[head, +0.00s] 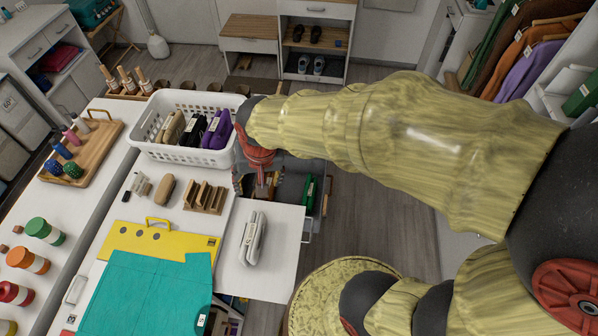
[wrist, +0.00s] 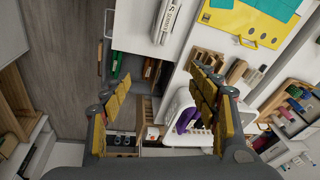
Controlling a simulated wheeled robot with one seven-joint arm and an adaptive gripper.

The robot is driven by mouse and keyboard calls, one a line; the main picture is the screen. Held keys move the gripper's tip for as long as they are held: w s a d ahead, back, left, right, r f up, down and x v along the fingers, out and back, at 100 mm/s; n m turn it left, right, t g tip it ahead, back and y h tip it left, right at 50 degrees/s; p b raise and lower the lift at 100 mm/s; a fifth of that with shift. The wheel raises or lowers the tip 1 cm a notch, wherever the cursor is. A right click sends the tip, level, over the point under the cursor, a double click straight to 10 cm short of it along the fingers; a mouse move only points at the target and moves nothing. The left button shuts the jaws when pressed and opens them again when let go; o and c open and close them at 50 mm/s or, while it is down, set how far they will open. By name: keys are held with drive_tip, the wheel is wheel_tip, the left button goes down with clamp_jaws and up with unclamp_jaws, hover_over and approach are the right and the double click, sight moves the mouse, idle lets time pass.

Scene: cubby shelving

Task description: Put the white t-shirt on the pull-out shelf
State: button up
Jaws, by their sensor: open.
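A narrow white folded bundle with a dark-lettered label, which looks like the white t-shirt (head: 253,239), lies on the white pull-out shelf (head: 284,238). It also shows at the top of the wrist view (wrist: 168,20), on the same shelf (wrist: 130,36). My gripper (head: 258,183) is open and empty, beyond the shelf's far edge, over an open grey drawer or bin. In the wrist view its yellow-padded fingers (wrist: 160,82) are spread wide, apart from the bundle.
A white basket (head: 185,158) with dark and purple pouches stands left of my gripper. A wooden slotted holder (head: 204,197), a yellow folder (head: 165,244) and a teal cloth (head: 150,290) lie on the counter. A round patterned stool (head: 318,290) stands right of the shelf.

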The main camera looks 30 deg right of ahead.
drive_tip(key=s+d+r+n+t, duration=0.1)
drive_tip(key=s+d+r+n, duration=0.1)
drive_tip(key=s+r, duration=0.3)
drive_tip(key=s+d+r+n+t, duration=0.1)
drive_tip(key=s+d+r+n, duration=0.1)
drive_tip(key=s+r, duration=0.3)
wheel_tip(320, 180, up, 3)
drive_tip(key=shift+s+d+f+t, duration=0.1)
drive_tip(key=shift+s+d+t, duration=0.25)
drive_tip(key=shift+d, duration=0.55)
drive_tip(key=shift+f, duration=0.1)
wheel_tip(320, 180, down, 13)
drive_tip(key=b, duration=1.3)
drive_tip(key=shift+w, duration=0.1)
drive_tip(key=shift+c, duration=0.5)
